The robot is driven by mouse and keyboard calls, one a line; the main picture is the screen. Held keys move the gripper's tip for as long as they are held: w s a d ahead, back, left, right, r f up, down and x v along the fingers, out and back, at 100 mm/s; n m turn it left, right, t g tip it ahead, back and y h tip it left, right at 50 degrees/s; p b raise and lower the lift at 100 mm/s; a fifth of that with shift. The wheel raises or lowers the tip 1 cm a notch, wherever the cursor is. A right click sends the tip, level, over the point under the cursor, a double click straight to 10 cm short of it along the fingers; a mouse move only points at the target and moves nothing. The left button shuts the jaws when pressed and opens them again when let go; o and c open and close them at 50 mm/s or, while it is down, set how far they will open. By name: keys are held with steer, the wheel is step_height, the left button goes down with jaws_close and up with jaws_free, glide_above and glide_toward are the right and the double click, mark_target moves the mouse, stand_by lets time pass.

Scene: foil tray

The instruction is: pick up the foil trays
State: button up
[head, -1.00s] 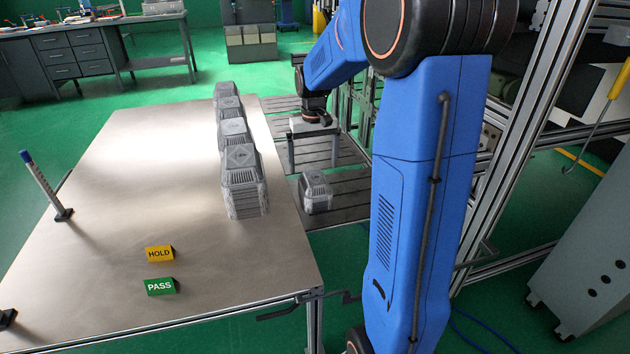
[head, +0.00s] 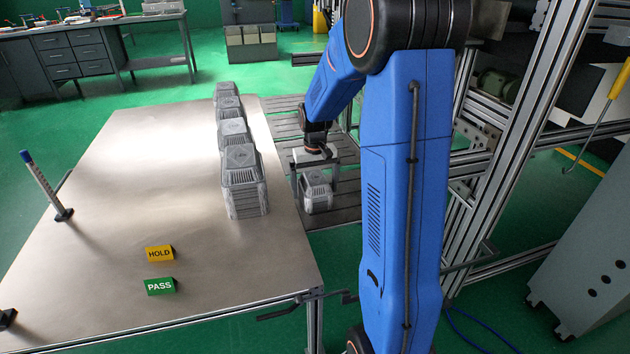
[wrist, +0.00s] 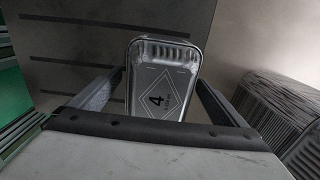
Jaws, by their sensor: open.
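A single grey foil tray (head: 317,192) sits on the slatted surface right of the table. In the wrist view the foil tray (wrist: 160,88) shows a diamond label with a 4. My gripper (head: 315,178) is open above it, with one finger towards each side. In the wrist view the gripper fingers (wrist: 161,80) flank the tray with gaps; its near end is hidden by the gripper body. Several stacks of foil trays (head: 243,185) stand in a row along the table's right side.
The metal table (head: 110,200) is mostly bare at left. HOLD (head: 160,253) and PASS (head: 160,286) signs stand near its front. A stacked pile (wrist: 290,118) is close on the right in the wrist view. A metal frame (head: 500,150) stands right of my arm.

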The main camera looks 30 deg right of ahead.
steer(key=c, duration=1.2)
steer(key=shift+c, duration=0.2)
